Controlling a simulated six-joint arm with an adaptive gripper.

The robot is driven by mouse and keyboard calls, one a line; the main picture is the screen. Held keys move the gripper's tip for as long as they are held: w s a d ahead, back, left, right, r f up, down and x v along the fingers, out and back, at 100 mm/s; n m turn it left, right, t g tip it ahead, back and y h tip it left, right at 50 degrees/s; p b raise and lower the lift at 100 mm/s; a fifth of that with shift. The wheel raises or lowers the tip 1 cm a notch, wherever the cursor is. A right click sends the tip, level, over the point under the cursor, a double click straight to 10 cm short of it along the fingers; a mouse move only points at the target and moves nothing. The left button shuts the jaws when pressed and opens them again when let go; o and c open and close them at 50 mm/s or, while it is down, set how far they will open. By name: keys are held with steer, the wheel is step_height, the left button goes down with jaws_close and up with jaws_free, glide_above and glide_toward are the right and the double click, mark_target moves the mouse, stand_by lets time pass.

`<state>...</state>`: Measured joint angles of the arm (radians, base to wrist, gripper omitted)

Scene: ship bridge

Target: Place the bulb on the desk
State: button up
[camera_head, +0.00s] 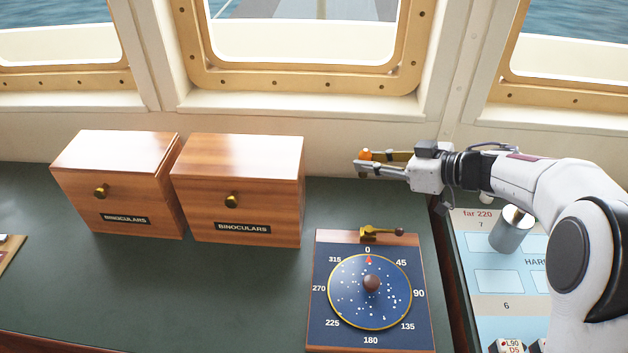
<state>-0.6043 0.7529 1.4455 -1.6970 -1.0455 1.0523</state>
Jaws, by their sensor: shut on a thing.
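My gripper (362,161) reaches in from the right, its fingers pointing left, above the back right part of the desk. It is shut on a small orange thing at its fingertips, which looks like the bulb (366,154); the fingers hide part of it. The gripper is right of the right binoculars box and behind the compass dial board. The desk (250,290) has a dark green top. I cannot tell exactly how high the bulb is above it.
Two wooden binoculars boxes (118,185) (239,190) stand side by side at the back left. A blue dial board (370,290) with a brass lever lies at the front right. A light blue chart panel (500,275) with a metal cylinder (512,230) is at right.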

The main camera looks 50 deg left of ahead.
steer(key=shift+f, duration=3)
steer(key=shift+f, duration=1.85)
steer(key=shift+f, duration=0.15)
steer(key=o, duration=0.8)
steer(key=shift+o, duration=0.2)
steer(key=shift+r, duration=0.2)
steer(key=v, duration=1.2)
steer(key=shift+d+f, duration=0.1)
